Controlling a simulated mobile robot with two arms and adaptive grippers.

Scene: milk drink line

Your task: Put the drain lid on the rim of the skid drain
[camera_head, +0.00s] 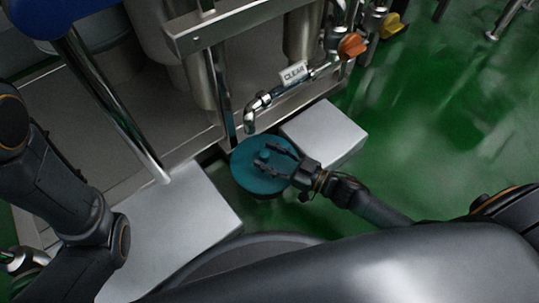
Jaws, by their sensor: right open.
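The drain lid (244,174) is a round teal disc with a small knob (265,154) at its middle. It lies roughly flat below the bent tap, between two pale grey blocks. My right gripper (262,158) is open over the lid, with its two dark fingers reaching in from the right, on either side of the knob. I cannot tell whether the fingers touch it. The rim of the skid drain cannot be made out; the lid covers the spot under the tap.
A metal tap (250,118) with a "CLEAR" tag (293,74) hangs just above the lid. A grey block (326,133) stands close right, a larger one (180,235) left. Orange (352,45) and yellow (392,25) valve handles are behind.

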